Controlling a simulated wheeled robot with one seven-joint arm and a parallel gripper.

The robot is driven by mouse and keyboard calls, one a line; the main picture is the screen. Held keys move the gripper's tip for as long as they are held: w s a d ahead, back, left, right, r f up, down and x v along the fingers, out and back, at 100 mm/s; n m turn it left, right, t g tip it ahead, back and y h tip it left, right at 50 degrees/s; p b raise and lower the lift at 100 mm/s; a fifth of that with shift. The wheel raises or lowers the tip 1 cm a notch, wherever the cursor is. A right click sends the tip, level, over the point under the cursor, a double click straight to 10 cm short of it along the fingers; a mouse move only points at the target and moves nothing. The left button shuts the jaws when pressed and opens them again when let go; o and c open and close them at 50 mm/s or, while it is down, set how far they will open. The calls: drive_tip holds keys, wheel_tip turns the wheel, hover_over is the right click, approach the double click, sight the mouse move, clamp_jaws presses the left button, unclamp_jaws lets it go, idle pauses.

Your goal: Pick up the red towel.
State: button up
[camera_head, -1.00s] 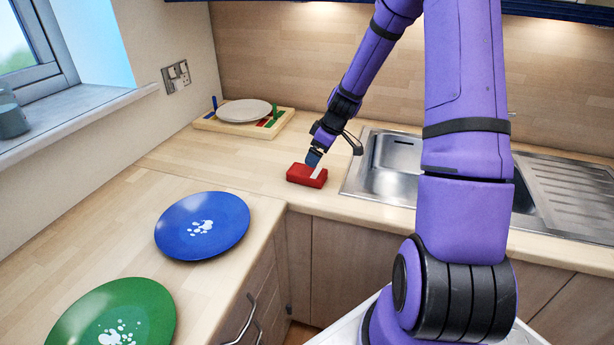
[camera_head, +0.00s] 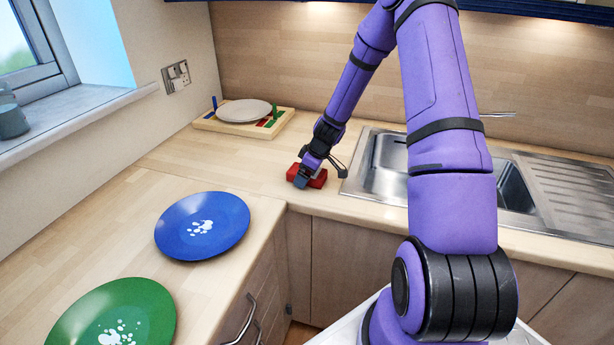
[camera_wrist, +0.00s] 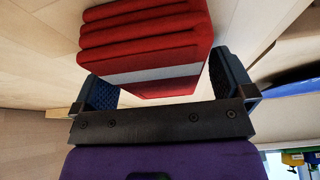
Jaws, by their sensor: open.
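The red towel (camera_head: 318,180) is a folded block lying on the wooden counter, left of the sink. In the wrist view the towel (camera_wrist: 145,35) shows its stacked folds and a pale band across it. My gripper (camera_head: 302,180) is down at the towel and hides part of it in the head view. In the wrist view my gripper (camera_wrist: 165,80) is open, with one dark finger at each side of the towel's near end. The right finger is close to the towel's side; I cannot tell whether it touches.
A blue plate (camera_head: 202,226) and a green plate (camera_head: 112,315) lie on the left counter. A rack with a pale plate (camera_head: 243,110) stands at the back. The steel sink (camera_head: 385,165) is right of the towel. The counter's front edge is close to the towel.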

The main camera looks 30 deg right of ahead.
drive_tip(key=c, duration=0.9)
drive_tip(key=shift+c, duration=0.2)
drive_tip(key=shift+r, duration=0.1)
drive_tip(key=shift+r, duration=0.75)
wheel_tip(320, 180, up, 2)
drive_tip(key=shift+s+r, duration=0.1)
drive_tip(key=s+a+r, duration=0.1)
drive_tip(key=s+a, duration=0.9)
drive_tip(key=s, duration=0.2)
drive_tip(key=shift+s, duration=0.2)
drive_tip(key=shift+r, duration=0.1)
